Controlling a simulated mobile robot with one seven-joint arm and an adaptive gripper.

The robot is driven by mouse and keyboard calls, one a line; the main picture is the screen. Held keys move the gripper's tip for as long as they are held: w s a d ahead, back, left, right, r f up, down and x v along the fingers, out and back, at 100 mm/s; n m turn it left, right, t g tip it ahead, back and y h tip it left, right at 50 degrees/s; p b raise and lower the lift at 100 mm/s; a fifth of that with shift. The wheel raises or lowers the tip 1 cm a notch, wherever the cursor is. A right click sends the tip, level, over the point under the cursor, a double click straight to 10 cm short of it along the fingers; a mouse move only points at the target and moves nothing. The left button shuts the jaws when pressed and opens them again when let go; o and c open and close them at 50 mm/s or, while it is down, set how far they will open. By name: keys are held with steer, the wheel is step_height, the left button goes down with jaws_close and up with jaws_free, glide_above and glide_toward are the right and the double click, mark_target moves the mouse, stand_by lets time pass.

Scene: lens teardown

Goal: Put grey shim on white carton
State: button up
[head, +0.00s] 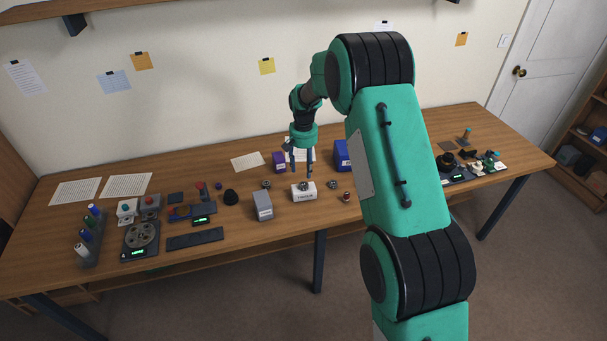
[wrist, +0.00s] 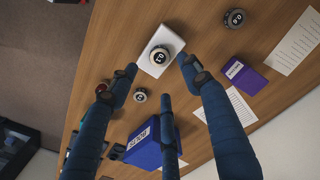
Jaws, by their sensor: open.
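The white carton (head: 303,196) stands near the middle of the table's front; the wrist view shows its white top (wrist: 172,34). A small round grey disc with a dark, numbered face, seemingly the grey shim (wrist: 159,55), rests on the carton's top. My gripper (head: 301,169) is above the carton, pointing down. In the wrist view my gripper (wrist: 160,78) has its fingers spread apart, with nothing held between them. The disc lies just beyond the fingertips, apart from them as far as I can tell.
Similar numbered discs lie on the table, one (wrist: 235,18) toward the purple box (wrist: 244,75), another (wrist: 140,95) toward the blue box (wrist: 146,152). A grey box (head: 262,205) stands left of the carton. A small reddish jar (head: 347,196) is at its right.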

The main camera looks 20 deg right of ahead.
steer(key=shift+r, duration=1.75)
steer(key=s+a+r+n+t, duration=0.2)
steer(key=s+a+r+t, duration=0.1)
steer(key=s+r, duration=2.2)
steer(key=s+a+r+t, duration=0.1)
steer(key=s, duration=1.2)
steer(key=s+a+r+n+t, duration=0.1)
steer(key=s+r, duration=0.1)
steer(key=s, duration=1.1)
steer(key=shift+s+r+t, duration=0.3)
steer(key=shift+s, duration=0.1)
